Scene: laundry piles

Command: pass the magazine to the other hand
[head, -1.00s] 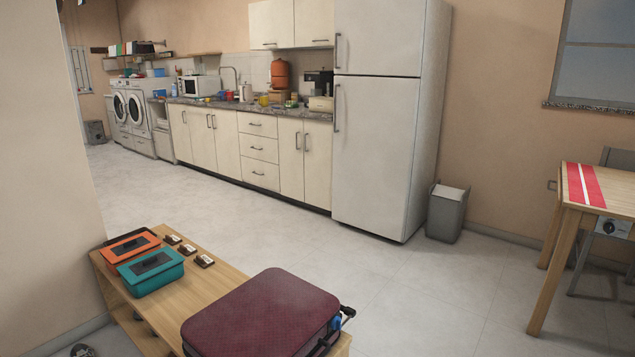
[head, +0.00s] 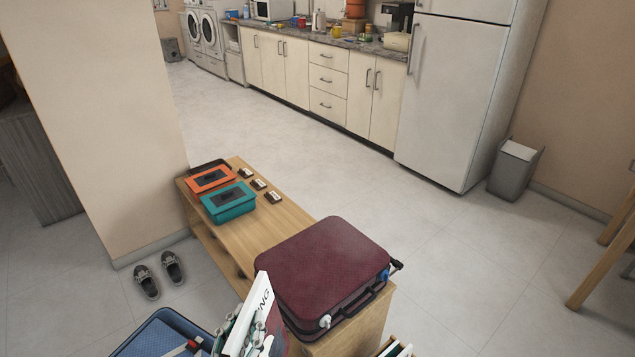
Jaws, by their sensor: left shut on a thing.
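The magazine (head: 263,297) is at the bottom centre of the head view, standing steeply tilted, with a white cover and dark letters ending in "NG". My left gripper (head: 256,330) is shut on it near the lower edge of the view. The fingers overlap the cover, and the magazine's lower part is cut off or hidden. The magazine is in front of the left corner of the maroon suitcase; I cannot tell whether they touch.
The maroon suitcase (head: 322,262) lies on a wooden bench (head: 279,220) with a teal box (head: 228,203) and an orange box (head: 211,179). A blue case (head: 150,340) is at the bottom left. Shoes (head: 147,281) stand on the floor. The floor towards the kitchen is clear.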

